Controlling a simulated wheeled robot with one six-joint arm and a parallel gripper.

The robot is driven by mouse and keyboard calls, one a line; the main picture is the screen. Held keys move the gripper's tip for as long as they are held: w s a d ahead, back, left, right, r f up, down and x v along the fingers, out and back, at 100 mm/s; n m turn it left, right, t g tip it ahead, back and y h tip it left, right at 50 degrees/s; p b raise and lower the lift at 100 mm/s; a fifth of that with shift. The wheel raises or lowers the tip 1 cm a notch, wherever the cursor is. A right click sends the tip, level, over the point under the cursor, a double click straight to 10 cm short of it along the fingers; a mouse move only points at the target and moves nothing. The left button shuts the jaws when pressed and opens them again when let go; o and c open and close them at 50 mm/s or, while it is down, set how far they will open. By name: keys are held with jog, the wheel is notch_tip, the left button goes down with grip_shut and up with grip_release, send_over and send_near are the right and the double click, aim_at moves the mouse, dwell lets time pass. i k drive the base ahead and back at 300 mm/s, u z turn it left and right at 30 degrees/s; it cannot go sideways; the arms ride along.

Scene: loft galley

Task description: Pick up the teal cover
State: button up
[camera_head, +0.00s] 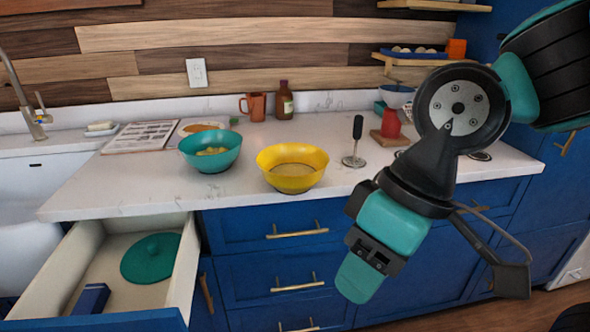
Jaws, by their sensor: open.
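My gripper (362,277) hangs in front of the blue cabinets, right of the drawer and well apart from the cover. It is open, and nothing shows in it. The fingertips are seen from behind, so the gap between them is mostly hidden.
A dark blue box (91,299) lies in the drawer near the cover. A teal bowl (211,152) and a yellow bowl (292,168) stand on the white counter (130,190) above. A metal tool with a black handle (356,142) stands right of the bowls. A sink is at far left.

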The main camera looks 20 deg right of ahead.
aim_at(151, 259)
jog(key=u, duration=0.4)
jog(key=k, duration=0.55)
jog(key=u, duration=1.2)
jog(key=i, duration=1.3)
jog(key=z, duration=0.15)
